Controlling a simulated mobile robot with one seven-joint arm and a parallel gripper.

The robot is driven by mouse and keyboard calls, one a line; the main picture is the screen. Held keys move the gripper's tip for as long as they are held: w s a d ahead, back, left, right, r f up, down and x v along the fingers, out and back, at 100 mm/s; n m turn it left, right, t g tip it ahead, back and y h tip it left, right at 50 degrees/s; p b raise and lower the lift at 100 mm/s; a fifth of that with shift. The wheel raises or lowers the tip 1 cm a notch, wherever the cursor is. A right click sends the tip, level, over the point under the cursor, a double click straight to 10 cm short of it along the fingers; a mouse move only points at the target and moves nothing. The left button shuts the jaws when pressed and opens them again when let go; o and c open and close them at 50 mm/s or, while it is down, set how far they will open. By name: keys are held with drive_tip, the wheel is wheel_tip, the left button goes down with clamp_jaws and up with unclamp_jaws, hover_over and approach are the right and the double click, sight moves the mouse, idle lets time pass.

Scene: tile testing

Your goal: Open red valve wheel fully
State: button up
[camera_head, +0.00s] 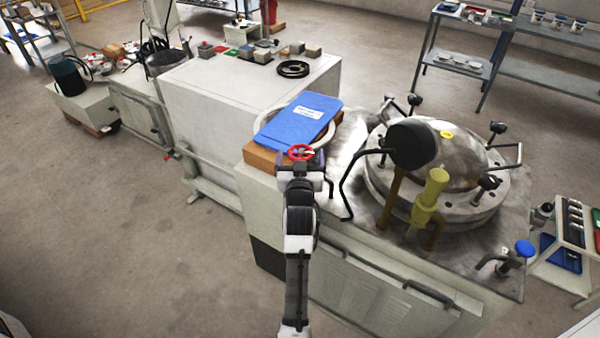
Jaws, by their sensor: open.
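A small red valve wheel (301,152) shows at the left end of the steel-topped machine, beside the front of a blue folder. My gripper (302,170) is at the wheel, just below it in the picture. The jaws are open, and I cannot tell whether they touch the wheel's rim. My arm comes up from the bottom of the picture and hides what lies below the wheel. The valve's stem and body are not clearly visible.
The blue folder (298,121) lies on a brown box (262,158) behind the wheel. A round steel vessel (450,165) with black clamp knobs stands to the right, with a yellow valve fitting (430,200) in front. A blue-handled tap (525,249) is at the right corner. Floor at left is clear.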

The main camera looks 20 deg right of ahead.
drive_tip(key=b+v, duration=0.2)
drive_tip(key=v, duration=1.1)
drive_tip(key=shift+b, duration=0.4)
